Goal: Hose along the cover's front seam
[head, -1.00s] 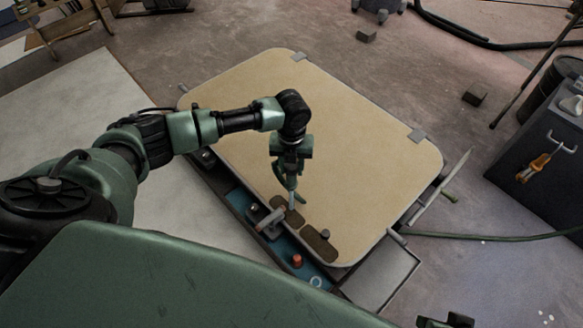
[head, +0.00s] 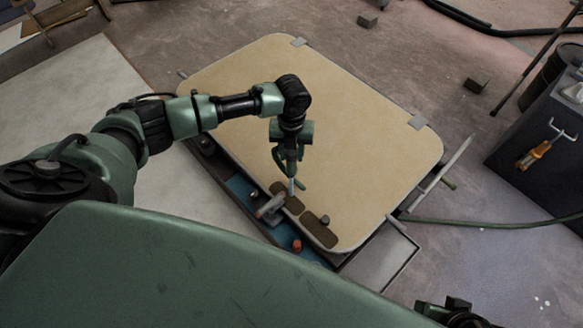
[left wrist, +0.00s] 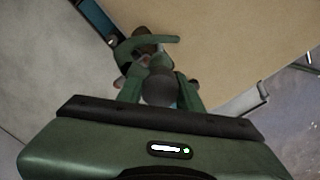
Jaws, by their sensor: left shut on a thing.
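The cover is a large tan panel (head: 330,130) with rounded corners, lying flat in the middle of the head view. My left gripper (head: 291,182) points down over its near edge, close to two dark brown pads (head: 318,231). It is shut on a slim grey-blue thing (head: 291,188); the left wrist view shows its rounded grey end (left wrist: 160,88) between the fingers. I cannot tell whether its tip touches the cover. A green hose (head: 500,222) runs along the floor from the cover's right side. My right gripper (head: 450,310) is only partly visible at the bottom right.
A narrow blue tray (head: 240,188) runs along the cover's near edge, with a grey hammer-like thing (head: 270,206) and a red piece (head: 297,245). A dark cabinet (head: 545,150) with a hanging orange-handled tool (head: 532,155) stands at the right. Floor beyond the cover is mostly clear.

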